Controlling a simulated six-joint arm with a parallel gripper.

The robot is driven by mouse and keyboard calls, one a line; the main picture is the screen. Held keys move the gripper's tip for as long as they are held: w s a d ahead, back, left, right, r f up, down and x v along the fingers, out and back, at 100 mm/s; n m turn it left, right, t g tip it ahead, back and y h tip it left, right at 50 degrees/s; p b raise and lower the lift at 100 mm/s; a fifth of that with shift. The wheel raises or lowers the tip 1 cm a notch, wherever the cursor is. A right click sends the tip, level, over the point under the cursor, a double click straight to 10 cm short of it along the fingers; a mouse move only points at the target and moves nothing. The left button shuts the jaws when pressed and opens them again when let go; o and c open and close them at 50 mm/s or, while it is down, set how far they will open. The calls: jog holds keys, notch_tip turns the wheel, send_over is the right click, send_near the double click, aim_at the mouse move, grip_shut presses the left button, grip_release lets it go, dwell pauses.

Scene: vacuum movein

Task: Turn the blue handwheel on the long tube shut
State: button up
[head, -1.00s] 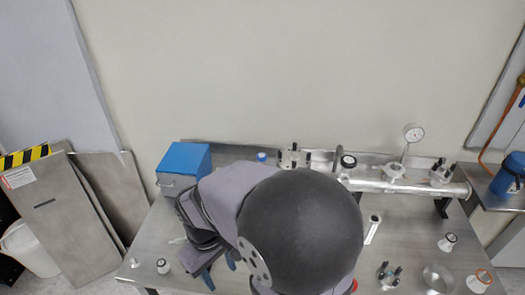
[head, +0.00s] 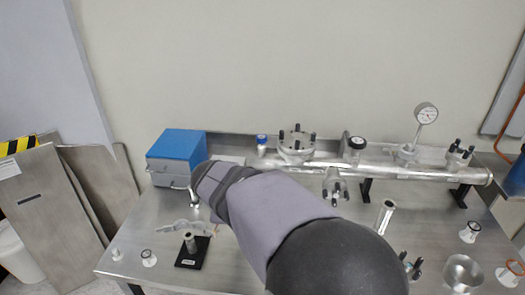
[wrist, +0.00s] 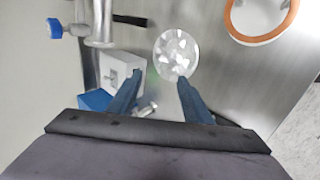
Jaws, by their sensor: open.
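The long tube (head: 420,170) runs along the back of the table, with flanges and a gauge on it. A small blue knob, seemingly the blue handwheel (head: 262,140), stands upright near its left end. In the wrist view a blue knob (wrist: 55,28) sticks out sideways from a metal pipe at top left. My gripper (wrist: 157,88) is open, with its two blue fingers apart and nothing clearly held. The blue knob lies up and left of the fingers, apart from them. In the head view my arm hides the fingers.
A blue-topped box (head: 178,147) stands at the back left, close to my wrist. A black base with a metal post (head: 190,242) is at the front left. A dial gauge (head: 426,113) rises from the tube. A metal cup (head: 463,273) and small fittings fill the right side.

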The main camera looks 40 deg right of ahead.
aim_at(261, 142)
jog(key=w+d+r+n+t+h+b, duration=0.1)
jog(key=w+d+n+t+h+b, duration=0.1)
jog(key=d+n+b, duration=0.2)
jog(key=w+d+r+n+t+h+b, duration=0.1)
jog(key=w+d+n+t+h+b, duration=0.1)
jog(key=b, duration=0.7)
jog(key=w+d+r+n+t+h+b, duration=0.1)
jog(key=w+d+n+t+h+b, duration=0.1)
jog(key=w+d+n+b, duration=0.2)
jog(key=shift+d+r+n+b, duration=0.2)
jog(key=shift+d+n+b, duration=0.55)
jog(key=shift+n+b, duration=0.1)
jog(key=shift+d+r+n+b, duration=0.2)
jog(key=shift+d+n+b, duration=0.55)
jog(key=shift+n+b, duration=0.1)
jog(key=n+b, duration=0.1)
jog(key=b, duration=0.1)
jog(key=d+r+n+t+b, duration=0.1)
jog(key=n+b, duration=0.1)
jog(key=shift+d+r+h, duration=0.15)
jog(key=shift+r+h, duration=0.1)
jog(key=shift+h, duration=0.15)
jog(key=shift+d+r+n+t+b, duration=0.2)
jog(key=shift+r+n+t+b, duration=0.3)
jog(key=shift+n, duration=0.4)
jog(key=shift+w, duration=0.15)
jog(key=x, duration=0.7)
jog(key=shift+d, duration=0.15)
jog(key=shift+c, duration=0.3)
jog(key=c, duration=1)
